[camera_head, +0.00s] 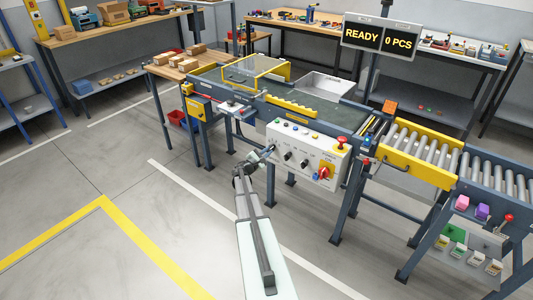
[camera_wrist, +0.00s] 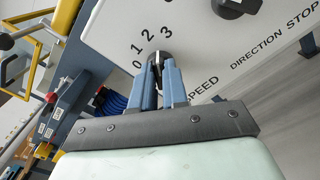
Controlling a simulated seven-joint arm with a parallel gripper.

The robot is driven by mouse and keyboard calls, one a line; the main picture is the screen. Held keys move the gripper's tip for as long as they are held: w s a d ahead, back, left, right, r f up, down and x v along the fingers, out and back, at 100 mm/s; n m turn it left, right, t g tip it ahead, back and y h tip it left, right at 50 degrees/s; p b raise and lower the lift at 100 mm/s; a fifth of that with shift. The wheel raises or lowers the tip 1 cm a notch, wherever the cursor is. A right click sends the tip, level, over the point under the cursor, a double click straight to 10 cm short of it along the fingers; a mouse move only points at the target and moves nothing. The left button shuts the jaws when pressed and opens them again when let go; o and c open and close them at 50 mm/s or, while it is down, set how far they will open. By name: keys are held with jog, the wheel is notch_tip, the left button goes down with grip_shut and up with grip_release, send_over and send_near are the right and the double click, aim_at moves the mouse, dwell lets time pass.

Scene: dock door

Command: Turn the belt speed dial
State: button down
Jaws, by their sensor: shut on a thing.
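The belt speed dial is a small black knob (camera_wrist: 158,61) on the white control panel (camera_head: 300,158), with the numbers 0 to 3 and part of the word SPEED printed around it. In the wrist view my gripper (camera_wrist: 160,72) has its two blue-grey fingers closed on the knob from either side. The fingers hide most of the knob, and its pointer setting cannot be read for sure. In the head view my gripper (camera_head: 268,150) reaches the left part of the panel. A second black knob, the direction dial (camera_wrist: 236,6), is to its right.
The panel also carries a red mushroom button (camera_head: 341,141), a red-and-yellow switch (camera_head: 325,173) and small coloured buttons. A yellow guard frame (camera_head: 255,72) stands above the conveyor. A roller conveyor (camera_head: 408,145) runs right. The sign reads READY, 0 PCS (camera_head: 380,40). The floor in front is clear.

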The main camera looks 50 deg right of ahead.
jog(key=shift+m, duration=2.3)
jog(key=c, duration=1.1)
grip_release()
jog(key=shift+c, duration=0.2)
jog(key=shift+s, duration=0.1)
jog(key=a, duration=1.3)
jog(key=shift+a, duration=0.4)
